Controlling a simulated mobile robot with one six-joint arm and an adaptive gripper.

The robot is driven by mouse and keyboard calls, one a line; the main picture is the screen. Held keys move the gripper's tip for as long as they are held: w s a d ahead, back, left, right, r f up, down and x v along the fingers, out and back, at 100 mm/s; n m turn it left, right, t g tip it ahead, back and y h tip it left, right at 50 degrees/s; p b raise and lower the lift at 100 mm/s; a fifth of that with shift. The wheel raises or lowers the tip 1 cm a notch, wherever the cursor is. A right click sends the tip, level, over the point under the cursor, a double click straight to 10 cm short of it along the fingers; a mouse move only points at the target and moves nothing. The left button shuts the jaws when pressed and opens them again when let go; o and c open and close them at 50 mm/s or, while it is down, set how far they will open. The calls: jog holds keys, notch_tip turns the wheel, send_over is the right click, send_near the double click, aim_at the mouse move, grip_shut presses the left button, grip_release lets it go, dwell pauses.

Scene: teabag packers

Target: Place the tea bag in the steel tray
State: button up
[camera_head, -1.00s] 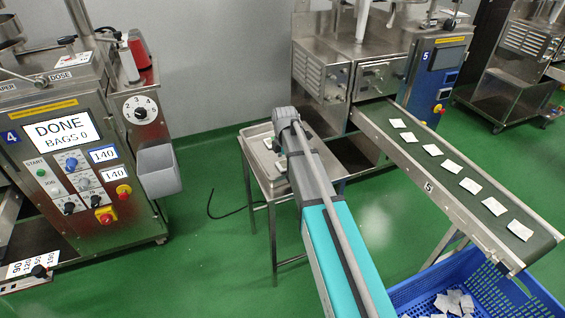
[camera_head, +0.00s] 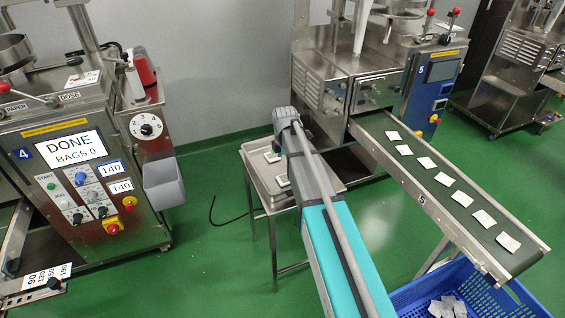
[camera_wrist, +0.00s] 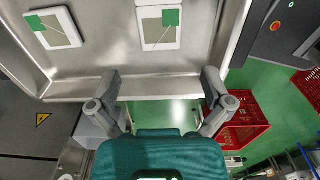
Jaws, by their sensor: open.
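The steel tray (camera_head: 253,174) lies on a metal stand, partly covered by my arm in the head view. Two tea bags, white squares with tan centres, lie apart in it: one at the far side (camera_head: 271,157) and one nearer (camera_head: 284,181). In the wrist view both show with green tags and strings, a left one (camera_wrist: 56,35) and a right one (camera_wrist: 149,35), above the tray's rim (camera_wrist: 160,86). My gripper (camera_wrist: 161,88) is open and empty, its fingers apart near that rim. In the head view the gripper is hidden behind my arm.
A conveyor (camera_head: 405,171) with several white bags runs at the right, above a blue crate (camera_head: 510,308) with bags. Red crates (camera_wrist: 238,135) stand on the green floor.

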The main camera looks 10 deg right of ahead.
jog(key=shift+r+p, duration=2)
jog(key=shift+r, duration=0.3)
jog(key=s+m, duration=2.1)
jog(key=s, duration=0.1)
jog(key=shift+s+d, duration=0.25)
jog(key=shift+s, duration=0.15)
jog(key=shift+r, duration=0.1)
